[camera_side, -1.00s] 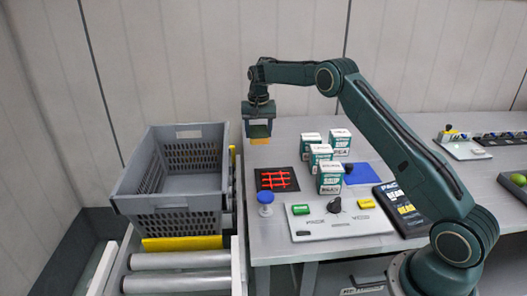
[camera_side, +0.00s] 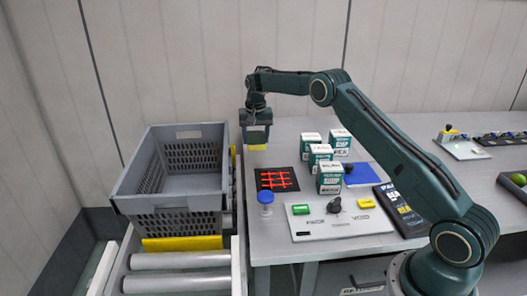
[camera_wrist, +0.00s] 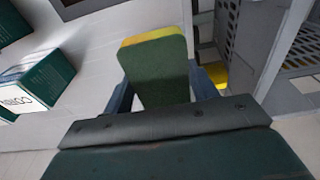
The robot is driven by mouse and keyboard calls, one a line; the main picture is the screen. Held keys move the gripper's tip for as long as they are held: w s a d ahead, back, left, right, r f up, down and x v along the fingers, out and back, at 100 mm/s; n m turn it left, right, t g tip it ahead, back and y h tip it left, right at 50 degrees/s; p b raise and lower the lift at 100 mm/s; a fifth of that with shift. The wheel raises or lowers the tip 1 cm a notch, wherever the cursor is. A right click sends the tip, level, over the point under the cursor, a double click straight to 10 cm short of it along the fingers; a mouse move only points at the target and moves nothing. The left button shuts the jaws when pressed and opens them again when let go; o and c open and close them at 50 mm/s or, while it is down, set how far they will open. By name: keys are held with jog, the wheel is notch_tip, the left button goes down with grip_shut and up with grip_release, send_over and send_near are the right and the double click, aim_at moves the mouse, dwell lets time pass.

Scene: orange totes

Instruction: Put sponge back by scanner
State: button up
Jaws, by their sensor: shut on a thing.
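My gripper (camera_side: 256,133) is shut on the sponge, a green and yellow block whose yellow lower end (camera_side: 257,147) shows below the jaws in the side view. In the wrist view the sponge (camera_wrist: 153,72) stands out between the fingers of my gripper (camera_wrist: 165,88), green face toward the camera and yellow along its far edge. The scanner, a black plate with glowing red lines (camera_side: 277,179), lies on the table in front of and slightly right of the held sponge in the side view. The sponge appears above the table; its exact height is hard to tell.
A grey tote (camera_side: 168,201) stands on rollers left of the table. Several green and white boxes (camera_side: 330,178) stand right of the scanner. A blue-capped jar (camera_side: 266,203) and a white board (camera_side: 340,221) are in front. The table behind the scanner is clear.

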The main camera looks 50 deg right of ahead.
aim_at(256, 158)
jog(key=shift+f, duration=2.7)
jog(key=shift+f, duration=0.1)
jog(key=o, duration=0.9)
jog(key=r, duration=0.7)
jog(key=s+a+r, duration=0.1)
jog(key=r, duration=0.3)
jog(key=shift+r, duration=0.6)
